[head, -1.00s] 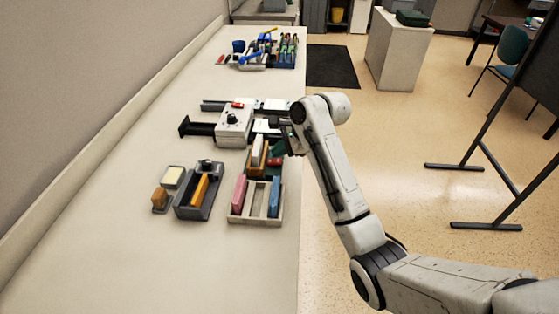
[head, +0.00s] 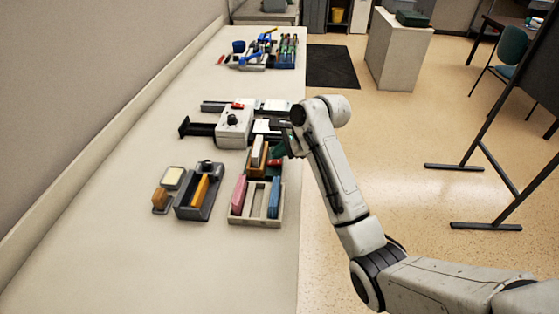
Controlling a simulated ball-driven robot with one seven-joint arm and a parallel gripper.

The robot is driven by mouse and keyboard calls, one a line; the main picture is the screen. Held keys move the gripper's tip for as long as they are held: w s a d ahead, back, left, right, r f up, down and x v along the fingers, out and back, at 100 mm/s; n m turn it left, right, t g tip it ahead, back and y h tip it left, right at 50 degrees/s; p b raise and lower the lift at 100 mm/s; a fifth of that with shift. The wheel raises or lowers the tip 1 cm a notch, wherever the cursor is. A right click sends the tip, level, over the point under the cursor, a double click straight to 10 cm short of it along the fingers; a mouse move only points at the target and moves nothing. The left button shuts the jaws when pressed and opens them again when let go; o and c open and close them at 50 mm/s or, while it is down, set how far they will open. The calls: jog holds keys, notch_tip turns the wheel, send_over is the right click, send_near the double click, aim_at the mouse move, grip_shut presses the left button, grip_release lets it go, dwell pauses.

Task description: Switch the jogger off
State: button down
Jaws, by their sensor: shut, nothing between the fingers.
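The jogger appears to be the pale box-shaped machine (head: 234,128) on the counter, with a black knob on its front and a small red switch (head: 238,105) on top. Dark rails stick out to its left, and white plates lie to its right. My gripper (head: 284,147) is at the end of my arm, right of the machine and near the counter's right edge. It looks small and dark, is partly hidden by my arm, and is shut and empty. It is apart from the red switch.
An orange holder with a white block (head: 257,153) stands close left of my gripper. In front are a beige tray (head: 260,217) with pink and blue blocks, and a dark tray (head: 191,211) with an orange block. Coloured tools (head: 268,50) stand farther back. The counter's left side is clear.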

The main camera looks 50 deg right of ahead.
aim_at(278, 163)
jog(key=shift+f, duration=0.2)
jog(key=shift+s+f, duration=0.1)
jog(key=shift+f, duration=0.3)
dwell(0.6)
jog(key=shift+r+p, duration=0.15)
jog(key=shift+p, duration=0.15)
jog(key=shift+r+p, duration=0.7)
jog(key=shift+p, duration=0.4)
jog(key=r+p, duration=0.2)
jog(key=p, duration=0.1)
jog(key=shift+w+a+r, duration=0.2)
jog(key=shift+w+r, duration=0.1)
jog(key=shift+r, duration=0.05)
jog(key=shift+w+a+r+p, duration=0.15)
jog(key=shift+r+p, duration=0.55)
jog(key=shift+r, duration=0.45)
jog(key=shift+f, duration=0.1)
